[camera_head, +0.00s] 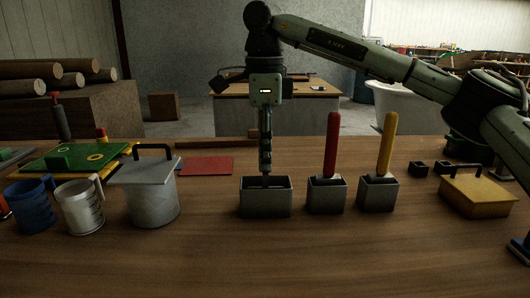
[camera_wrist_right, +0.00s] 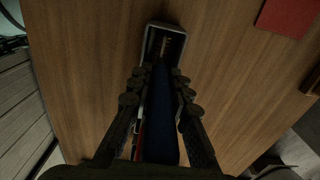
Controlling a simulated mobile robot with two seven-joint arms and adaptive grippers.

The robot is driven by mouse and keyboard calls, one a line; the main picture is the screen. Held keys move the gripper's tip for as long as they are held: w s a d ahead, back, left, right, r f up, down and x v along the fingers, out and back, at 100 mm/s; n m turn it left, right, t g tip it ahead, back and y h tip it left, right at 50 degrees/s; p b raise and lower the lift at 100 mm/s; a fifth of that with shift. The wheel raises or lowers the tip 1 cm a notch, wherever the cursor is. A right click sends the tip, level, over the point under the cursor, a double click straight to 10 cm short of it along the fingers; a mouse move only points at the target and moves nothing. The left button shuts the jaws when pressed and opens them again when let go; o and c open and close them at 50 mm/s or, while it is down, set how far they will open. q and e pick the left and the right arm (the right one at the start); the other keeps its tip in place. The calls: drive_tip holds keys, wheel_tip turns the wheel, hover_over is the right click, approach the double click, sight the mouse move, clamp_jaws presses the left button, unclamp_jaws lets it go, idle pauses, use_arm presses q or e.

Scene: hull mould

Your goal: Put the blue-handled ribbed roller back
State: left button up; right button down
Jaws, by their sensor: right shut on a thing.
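My right gripper (camera_head: 265,160) points straight down over the widest grey open box (camera_head: 266,204). It is shut on the blue-handled ribbed roller, whose dark blue handle (camera_wrist_right: 160,115) shows between the fingers in the right wrist view. In the head view the gripper hides most of the handle. The roller's lower end reaches the box's opening, which also shows in the right wrist view (camera_wrist_right: 147,42). Whether it touches the bottom is hidden by the front wall. My left gripper is not in view.
Close right of the box stand two smaller grey holders with a red-handled tool (camera_head: 332,145) and a yellow-handled tool (camera_head: 386,145). A lidded grey pot (camera_head: 148,198) and two mugs stand left. A red sheet (camera_head: 205,166) lies behind. The front of the table is clear.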

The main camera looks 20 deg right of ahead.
drive_tip(key=shift+f, duration=0.45)
drive_tip(key=c, duration=1.3)
unclamp_jaws()
drive_tip(key=shift+c, duration=0.2)
wheel_tip(320, 180, up, 12)
wheel_tip(320, 180, down, 12)
drive_tip(key=shift+f, duration=0.1)
drive_tip(key=shift+r, duration=0.65)
